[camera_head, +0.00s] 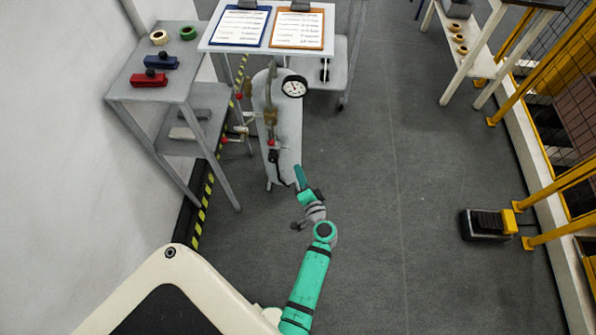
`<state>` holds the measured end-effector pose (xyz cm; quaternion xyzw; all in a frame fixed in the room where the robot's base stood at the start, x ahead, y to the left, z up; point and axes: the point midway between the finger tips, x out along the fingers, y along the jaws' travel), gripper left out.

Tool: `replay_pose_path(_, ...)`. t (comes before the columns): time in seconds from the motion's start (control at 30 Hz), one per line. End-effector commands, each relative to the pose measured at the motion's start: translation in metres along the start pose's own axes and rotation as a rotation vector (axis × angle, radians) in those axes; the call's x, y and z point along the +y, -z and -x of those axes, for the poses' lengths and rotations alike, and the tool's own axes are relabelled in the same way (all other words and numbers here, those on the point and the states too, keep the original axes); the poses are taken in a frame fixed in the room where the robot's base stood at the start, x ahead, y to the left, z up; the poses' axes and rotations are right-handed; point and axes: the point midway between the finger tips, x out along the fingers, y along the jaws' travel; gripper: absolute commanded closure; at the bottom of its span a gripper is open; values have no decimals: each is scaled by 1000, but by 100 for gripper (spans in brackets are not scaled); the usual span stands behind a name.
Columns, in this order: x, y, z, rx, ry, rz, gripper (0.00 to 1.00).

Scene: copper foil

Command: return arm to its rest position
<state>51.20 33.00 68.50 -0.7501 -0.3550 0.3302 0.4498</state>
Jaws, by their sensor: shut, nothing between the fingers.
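My arm (308,280) is green with dark bands and reaches forward from the bottom of the head view. My gripper (299,176) is at its far end, shut and with nothing held. It is over the grey floor, close to the lower right edge of a grey upright panel (285,125). I cannot tell whether it touches the panel. The panel carries a round gauge (293,87), pipes and red-knobbed valves (272,143).
A grey shelf (120,90) at left holds red (148,79) and blue (161,62) tools and tape rolls. A table with two clipboards (240,25) stands behind the panel. A foot pedal (488,224) lies by the yellow fence at right. Floor (400,170) between is clear.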

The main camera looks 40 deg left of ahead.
Motion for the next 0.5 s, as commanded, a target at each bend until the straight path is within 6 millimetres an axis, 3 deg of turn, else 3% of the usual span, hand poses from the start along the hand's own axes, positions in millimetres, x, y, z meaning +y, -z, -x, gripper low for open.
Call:
replay_pose_path(0.37, 2, -1, 3, 5, -9, 1, 100)
replay_pose_path(0.5, 20, -10, 27, 40, -76, 23, 100)
